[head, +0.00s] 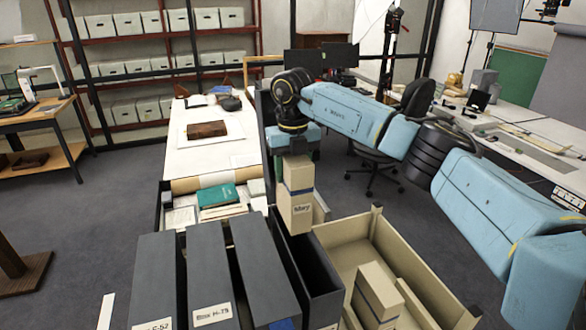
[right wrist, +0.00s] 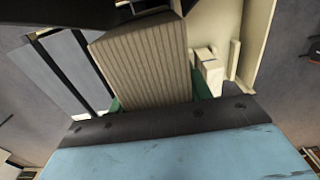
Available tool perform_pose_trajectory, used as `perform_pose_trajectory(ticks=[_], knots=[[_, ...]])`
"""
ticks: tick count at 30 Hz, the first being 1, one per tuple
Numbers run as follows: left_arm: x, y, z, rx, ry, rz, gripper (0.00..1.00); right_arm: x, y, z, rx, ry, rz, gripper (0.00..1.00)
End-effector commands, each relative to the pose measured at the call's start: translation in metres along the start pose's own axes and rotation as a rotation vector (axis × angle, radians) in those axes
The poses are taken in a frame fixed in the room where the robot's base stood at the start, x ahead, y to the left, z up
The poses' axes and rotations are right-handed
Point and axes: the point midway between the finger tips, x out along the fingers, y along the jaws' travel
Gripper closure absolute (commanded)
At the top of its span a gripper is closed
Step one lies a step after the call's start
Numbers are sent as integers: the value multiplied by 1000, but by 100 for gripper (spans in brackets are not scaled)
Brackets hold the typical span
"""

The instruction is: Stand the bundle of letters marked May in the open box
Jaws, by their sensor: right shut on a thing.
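The bundle of letters marked May (head: 302,222) is a tan upright block with a dark band and a label. My right gripper (head: 297,152) is shut on its upper part. In the right wrist view the bundle (right wrist: 145,65) shows its ridged edges between green fingertips (right wrist: 158,98). The open box (head: 322,278) is dark grey, at the right end of the row of boxes. The bundle is over the far end of its opening; its lower end looks above the rim, but the exact height is hard to tell. My left gripper is out of view.
Closed grey boxes (head: 208,270) stand close on the open box's left. A beige tray (head: 350,243) on its right holds another tan bundle (head: 376,297). Behind are a green book (head: 218,196) and a white table (head: 185,155) with a brown book.

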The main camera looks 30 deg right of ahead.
Motion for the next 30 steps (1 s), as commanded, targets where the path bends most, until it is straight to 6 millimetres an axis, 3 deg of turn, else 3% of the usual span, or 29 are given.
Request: perform_pose_trajectory(ticks=[11,30], knots=[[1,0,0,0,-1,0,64,1,0,0,0,-2,1,100],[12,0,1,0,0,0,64,22,0,0,0,-2,1,100]])
